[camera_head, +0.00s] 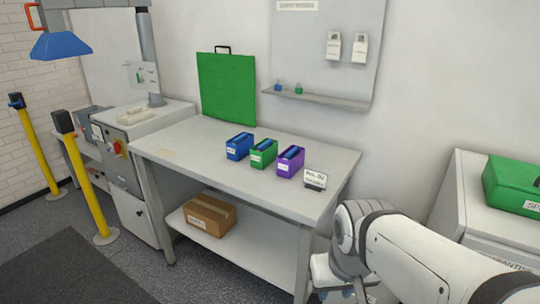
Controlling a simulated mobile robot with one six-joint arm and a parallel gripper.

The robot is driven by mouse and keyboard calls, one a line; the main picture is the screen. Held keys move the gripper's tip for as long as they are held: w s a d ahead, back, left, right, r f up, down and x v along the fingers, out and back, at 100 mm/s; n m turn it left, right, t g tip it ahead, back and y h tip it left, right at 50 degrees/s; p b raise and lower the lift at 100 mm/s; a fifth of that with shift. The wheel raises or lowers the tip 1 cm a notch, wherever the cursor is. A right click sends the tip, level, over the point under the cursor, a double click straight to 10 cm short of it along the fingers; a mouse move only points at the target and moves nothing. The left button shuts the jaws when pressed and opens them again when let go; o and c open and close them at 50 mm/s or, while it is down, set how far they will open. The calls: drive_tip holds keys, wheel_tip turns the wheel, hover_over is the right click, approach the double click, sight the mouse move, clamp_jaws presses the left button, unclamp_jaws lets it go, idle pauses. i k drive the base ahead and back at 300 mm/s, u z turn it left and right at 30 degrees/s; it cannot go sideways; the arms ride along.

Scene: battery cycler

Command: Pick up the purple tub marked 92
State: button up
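A purple tub (289,163) stands upright on the grey-white table (185,145), toward its right end. It is the rightmost of a row of three tubs and has a white label on its front, too small to read for certain. Blue items show in its open top. A green tub (263,154) and a blue tub (238,147) stand to its left, each with a white label. My arm reaches in from the lower right and bends down in front of the table's right end, apart from the tubs. My gripper's fingers cannot be seen.
A small sign (316,179) stands just right of the purple tub. A green panel (227,89) leans at the back. A cardboard box (209,214) lies on the lower shelf. A green case (511,186) sits on a white cabinet at right. The table's left part is mostly clear.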

sight(286, 169)
drive_tip(key=u, duration=0.05)
drive_tip(key=k, duration=1.15)
drive_tip(key=u, duration=0.5)
drive_tip(key=i, duration=2.2)
drive_tip(key=z, duration=0.65)
drive_tip(key=i, duration=0.55)
drive_tip(key=z, duration=0.4)
drive_tip(key=k, duration=0.85)
drive_tip(key=z, duration=0.2)
drive_tip(key=i, duration=0.65)
drive_tip(key=u, duration=0.05)
